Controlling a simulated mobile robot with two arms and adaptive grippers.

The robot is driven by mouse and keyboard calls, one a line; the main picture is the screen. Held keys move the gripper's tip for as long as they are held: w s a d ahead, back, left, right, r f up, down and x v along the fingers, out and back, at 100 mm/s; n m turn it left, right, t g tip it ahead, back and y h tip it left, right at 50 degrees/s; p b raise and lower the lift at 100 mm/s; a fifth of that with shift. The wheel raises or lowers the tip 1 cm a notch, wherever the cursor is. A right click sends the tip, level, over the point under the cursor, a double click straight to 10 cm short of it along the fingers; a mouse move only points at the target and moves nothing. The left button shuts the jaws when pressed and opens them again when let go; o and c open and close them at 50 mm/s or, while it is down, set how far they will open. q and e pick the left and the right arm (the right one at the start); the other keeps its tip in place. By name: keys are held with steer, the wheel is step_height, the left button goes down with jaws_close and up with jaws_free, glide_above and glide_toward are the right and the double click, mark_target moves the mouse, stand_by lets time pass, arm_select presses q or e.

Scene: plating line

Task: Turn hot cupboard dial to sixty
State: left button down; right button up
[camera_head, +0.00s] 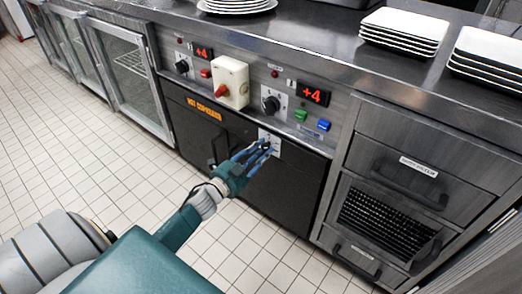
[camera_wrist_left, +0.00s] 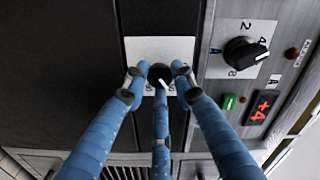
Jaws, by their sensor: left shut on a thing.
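The hot cupboard dial (camera_wrist_left: 156,73) is a small black knob with a white pointer mark. It sits on a white plate (camera_wrist_left: 150,48) on the dark cupboard front. The plate also shows in the head view (camera_head: 273,137), below an orange "HOT CUPBOARD" label (camera_head: 204,108). My left gripper (camera_head: 262,148) has its blue fingers closed around the dial. In the left wrist view the fingers (camera_wrist_left: 160,78) hide much of the knob and most of the plate's printed numbers, so I cannot read the setting. My right gripper is not in view.
Above are two black knobs (camera_head: 271,104) (camera_head: 182,66), red "+4" displays (camera_head: 313,95), a cream box with a red knob (camera_head: 230,84), and green (camera_head: 300,115) and blue (camera_head: 323,125) buttons. Plates (camera_head: 405,30) stand on the counter. Drawers (camera_head: 400,172) are at right. The tiled floor is clear.

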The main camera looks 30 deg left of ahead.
arm_select(q)
steer(key=shift+d+r, duration=0.25)
steer(key=c, duration=1.4)
jaws_free()
steer(key=shift+d, duration=0.1)
steer(key=shift+f, duration=0.1)
steer(key=shift+s, duration=0.15)
steer(key=s+a, duration=0.1)
steer(key=s, duration=1)
steer(key=shift+s, duration=0.3)
